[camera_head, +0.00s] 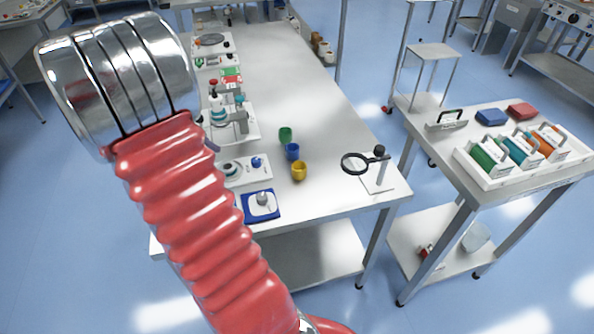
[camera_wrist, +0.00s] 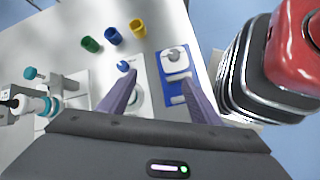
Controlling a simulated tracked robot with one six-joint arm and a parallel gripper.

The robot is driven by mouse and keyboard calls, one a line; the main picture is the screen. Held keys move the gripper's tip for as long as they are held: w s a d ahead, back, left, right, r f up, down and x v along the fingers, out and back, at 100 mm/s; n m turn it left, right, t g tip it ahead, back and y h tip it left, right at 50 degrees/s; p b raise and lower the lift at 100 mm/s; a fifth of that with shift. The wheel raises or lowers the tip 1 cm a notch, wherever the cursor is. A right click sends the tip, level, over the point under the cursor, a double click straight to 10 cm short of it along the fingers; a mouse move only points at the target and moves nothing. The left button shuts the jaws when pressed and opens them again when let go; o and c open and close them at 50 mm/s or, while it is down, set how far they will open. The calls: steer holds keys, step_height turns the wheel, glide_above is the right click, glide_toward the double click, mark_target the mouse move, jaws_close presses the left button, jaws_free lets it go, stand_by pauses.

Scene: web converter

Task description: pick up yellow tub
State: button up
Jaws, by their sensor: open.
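The yellow tub (camera_head: 299,171) stands upright on the white table, nearest in a short row with a blue tub (camera_head: 292,152) and a green tub (camera_head: 285,134). In the wrist view the yellow tub (camera_wrist: 138,29) is near the top, right of the blue tub (camera_wrist: 114,36) and the green tub (camera_wrist: 90,44). My gripper (camera_wrist: 158,87) is open with two purple fingers apart and nothing held. The tubs lie beyond its fingertips, apart from them. In the head view my red arm hides most of the gripper.
A blue pad with a white device (camera_head: 261,206) sits near the table's front edge, close to the yellow tub. A magnifier on a stand (camera_head: 379,170) is to the right. Small machines (camera_head: 230,122) line the left side. The table's middle (camera_head: 320,125) is clear.

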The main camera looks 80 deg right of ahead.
steer(key=s+d+f+g, duration=0.4)
steer(key=s+d+f, duration=0.15)
steer(key=d, duration=0.45)
steer(key=n+g+y, duration=0.1)
steer(key=g, duration=0.1)
glide_toward(311, 175)
steer(key=w+r, duration=0.3)
steer(key=shift+w+a+r, duration=0.15)
steer(key=shift+a+r, duration=0.15)
steer(key=shift+a, duration=0.05)
steer(key=x, duration=0.8)
steer(key=shift+r, duration=0.1)
steer(key=shift+x, duration=2.9)
steer(key=shift+a+r, duration=0.1)
steer(key=shift+c, duration=0.5)
steer(key=c, duration=1)
